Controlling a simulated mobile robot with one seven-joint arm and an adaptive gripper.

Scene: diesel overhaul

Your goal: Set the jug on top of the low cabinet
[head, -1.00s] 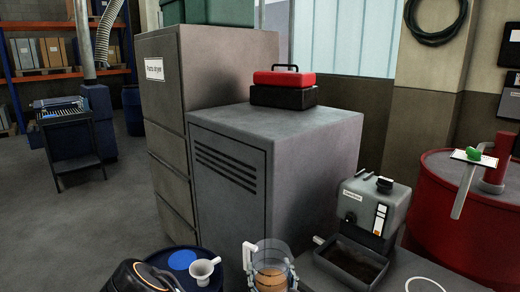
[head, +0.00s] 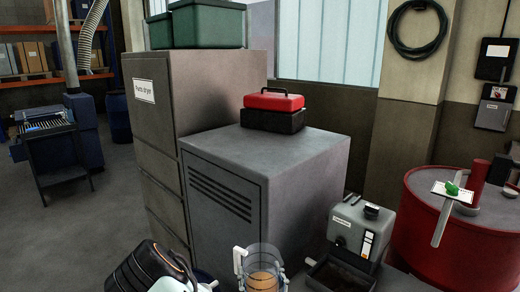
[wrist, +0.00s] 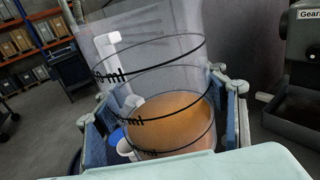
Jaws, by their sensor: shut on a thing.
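The jug (head: 263,264) is clear, with a white handle, black bands and orange-brown liquid inside. It shows at the bottom of the head view and fills the middle of the wrist view (wrist: 165,75). My gripper (wrist: 168,110) is shut on it, with one finger on each side of its wall. The jug looks roughly upright. The low cabinet (head: 290,157) is grey with louvred slots on its front. It stands behind the jug, apart from it. Its front top is bare.
A red and black toolbox (head: 273,112) sits at the back of the cabinet top. A taller grey cabinet (head: 205,88) labelled as a parts dryer stands on its left. A grey machine with a tray (head: 360,232) and a red drum (head: 450,245) stand to the right.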

